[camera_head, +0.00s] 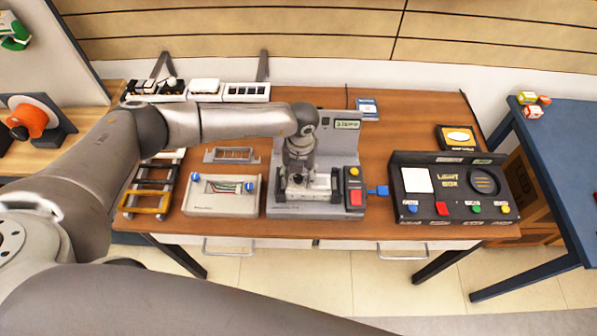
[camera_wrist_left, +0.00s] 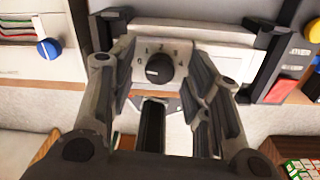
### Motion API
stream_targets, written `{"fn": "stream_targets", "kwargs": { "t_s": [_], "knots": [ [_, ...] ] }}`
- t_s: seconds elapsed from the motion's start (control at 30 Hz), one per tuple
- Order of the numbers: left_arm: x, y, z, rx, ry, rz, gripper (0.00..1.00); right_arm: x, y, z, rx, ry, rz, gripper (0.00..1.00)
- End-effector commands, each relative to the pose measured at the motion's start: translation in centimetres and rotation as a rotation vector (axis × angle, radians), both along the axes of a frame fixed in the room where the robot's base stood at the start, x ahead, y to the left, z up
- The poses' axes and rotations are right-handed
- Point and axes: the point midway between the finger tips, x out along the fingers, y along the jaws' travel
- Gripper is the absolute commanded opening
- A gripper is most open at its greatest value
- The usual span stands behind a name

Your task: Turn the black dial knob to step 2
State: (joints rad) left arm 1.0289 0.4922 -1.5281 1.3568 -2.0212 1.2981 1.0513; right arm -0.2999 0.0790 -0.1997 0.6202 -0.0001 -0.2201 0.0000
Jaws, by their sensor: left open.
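The black dial knob (camera_wrist_left: 159,68) is on a light plate with numbers around it in the left wrist view. Its white mark points left, near the 0. The grey machine (camera_head: 335,150) that carries it stands mid-table in the head view, where the knob is hidden by my gripper. My left gripper (camera_head: 303,183) is over the front of this machine. In the left wrist view my left gripper (camera_wrist_left: 158,78) is open, with one finger on each side of the knob. I cannot tell whether the fingers touch it. My right gripper is not in view.
A red button (camera_head: 356,198) and a yellow button (camera_head: 354,172) sit right of the gripper. A black light box (camera_head: 450,207) stands to the right. A pale box with blue knobs (camera_head: 221,208) stands to the left. Bare wood (camera_head: 400,125) shows behind the light box.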

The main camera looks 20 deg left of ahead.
Motion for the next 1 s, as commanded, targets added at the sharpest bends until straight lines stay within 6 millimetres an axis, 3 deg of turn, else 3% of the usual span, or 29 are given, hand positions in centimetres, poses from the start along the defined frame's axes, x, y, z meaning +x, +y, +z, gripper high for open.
{"fn": "stream_targets", "kwargs": {
  "t_s": [0.23, 0.57, 1.0],
  "knots": [
    [0.0, 0.0, 0.0, -0.001, -0.001, 0.0, 0.42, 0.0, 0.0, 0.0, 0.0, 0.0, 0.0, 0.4],
    [0.0, 0.0, 0.0, -0.001, -0.001, 0.0, 0.0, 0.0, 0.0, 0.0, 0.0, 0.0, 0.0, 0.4],
    [0.1, 0.0, -0.2, -0.001, -0.003, -0.088, 0.0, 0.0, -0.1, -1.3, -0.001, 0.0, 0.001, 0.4]
  ]
}}
